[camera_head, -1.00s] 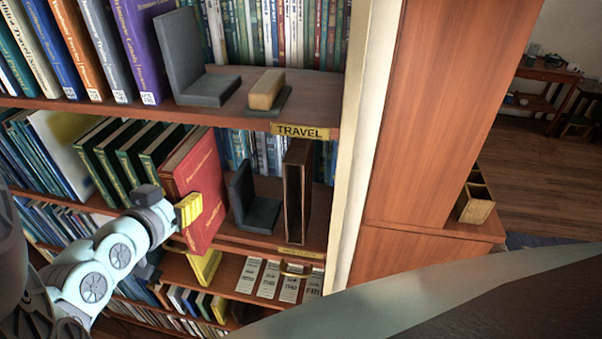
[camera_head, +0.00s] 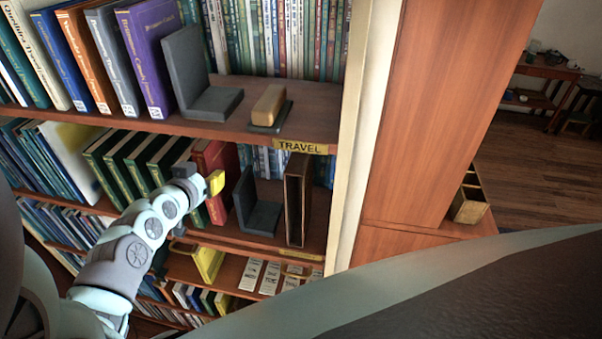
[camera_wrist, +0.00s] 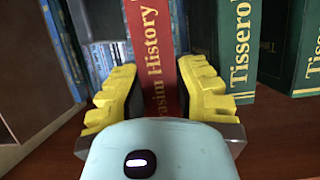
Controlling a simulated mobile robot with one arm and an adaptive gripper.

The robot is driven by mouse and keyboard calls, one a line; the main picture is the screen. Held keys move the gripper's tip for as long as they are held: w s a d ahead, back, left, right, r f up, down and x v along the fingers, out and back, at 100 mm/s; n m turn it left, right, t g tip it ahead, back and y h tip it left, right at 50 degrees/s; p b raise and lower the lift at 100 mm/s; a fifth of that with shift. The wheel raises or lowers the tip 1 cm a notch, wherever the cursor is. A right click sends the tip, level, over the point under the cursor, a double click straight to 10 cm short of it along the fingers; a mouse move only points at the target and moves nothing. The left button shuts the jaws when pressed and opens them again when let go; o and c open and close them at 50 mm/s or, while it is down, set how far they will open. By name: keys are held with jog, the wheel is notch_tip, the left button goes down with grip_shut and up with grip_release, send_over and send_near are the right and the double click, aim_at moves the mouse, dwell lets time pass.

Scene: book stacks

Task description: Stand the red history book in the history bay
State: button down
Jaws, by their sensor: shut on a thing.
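The red history book (camera_head: 214,165) stands upright in the bay on the middle shelf, its spine facing out. It is just right of the green books and left of a dark grey bookend (camera_head: 257,205). In the wrist view the red book (camera_wrist: 155,50) shows gold lettering ending in "History". My gripper (camera_wrist: 160,100) has one yellow finger on each side of the spine and is shut on the book. In the head view my gripper (camera_head: 215,183) covers part of the spine. The book's lower edge is hidden in the wrist view.
Green books (camera_head: 133,160) stand left of the red book. A brown upright box (camera_head: 297,200) stands right of the bookend. The shelf above (camera_head: 310,105) bears a "TRAVEL" label, books and a bookend. A tall wooden side panel (camera_head: 430,120) bounds the right.

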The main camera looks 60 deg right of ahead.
jog(key=shift+s+d+f+b, duration=0.15)
jog(key=shift+f+b, duration=0.25)
jog(key=shift+f, duration=1.25)
jog(key=c, duration=0.9)
grip_release()
jog(key=shift+o, duration=0.2)
jog(key=v, duration=1.2)
jog(key=shift+w+b, duration=0.25)
jog(key=shift+b, duration=0.15)
